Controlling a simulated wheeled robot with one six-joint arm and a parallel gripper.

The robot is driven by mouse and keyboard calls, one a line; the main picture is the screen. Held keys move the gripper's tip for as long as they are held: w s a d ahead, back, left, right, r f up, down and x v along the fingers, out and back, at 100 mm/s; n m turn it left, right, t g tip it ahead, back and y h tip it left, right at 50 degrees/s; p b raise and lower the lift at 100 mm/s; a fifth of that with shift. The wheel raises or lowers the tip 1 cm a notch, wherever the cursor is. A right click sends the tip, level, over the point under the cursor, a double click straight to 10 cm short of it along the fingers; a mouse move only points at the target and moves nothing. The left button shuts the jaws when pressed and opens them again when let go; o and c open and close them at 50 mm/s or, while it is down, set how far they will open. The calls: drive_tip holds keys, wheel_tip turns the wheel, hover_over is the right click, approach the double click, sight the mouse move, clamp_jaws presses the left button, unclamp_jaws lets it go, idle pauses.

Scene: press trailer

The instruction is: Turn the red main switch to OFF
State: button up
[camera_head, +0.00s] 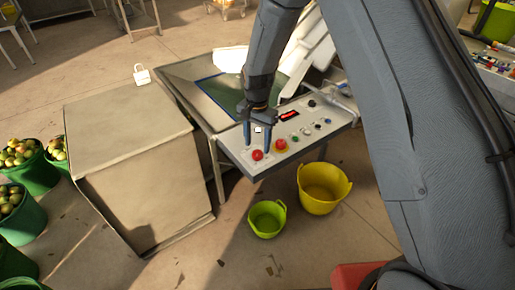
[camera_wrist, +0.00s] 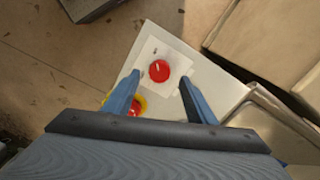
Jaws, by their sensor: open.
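The red main switch (camera_wrist: 159,71) is a round red knob with a short white mark, on a square white plate at the panel's end. The mark points roughly toward the top of the wrist view. In the head view the knob (camera_head: 257,156) sits at the panel's near left corner. My gripper (camera_head: 258,143) is open and points down over it. In the wrist view the fingertips (camera_wrist: 160,83) are on either side of the knob, apart from it and not visibly touching. Any lettering on the plate is too small to read.
A red button on a yellow base (camera_head: 281,145) is beside the switch, partly behind a finger in the wrist view. More buttons and a red display (camera_head: 290,115) are farther along the panel (camera_head: 315,130). A large box (camera_head: 130,150) stands left; green and yellow buckets (camera_head: 322,188) stand below.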

sight(257, 153)
drive_tip(key=shift+f+p, duration=0.45)
drive_tip(key=shift+f, duration=1.4)
drive_tip(key=c, duration=1)
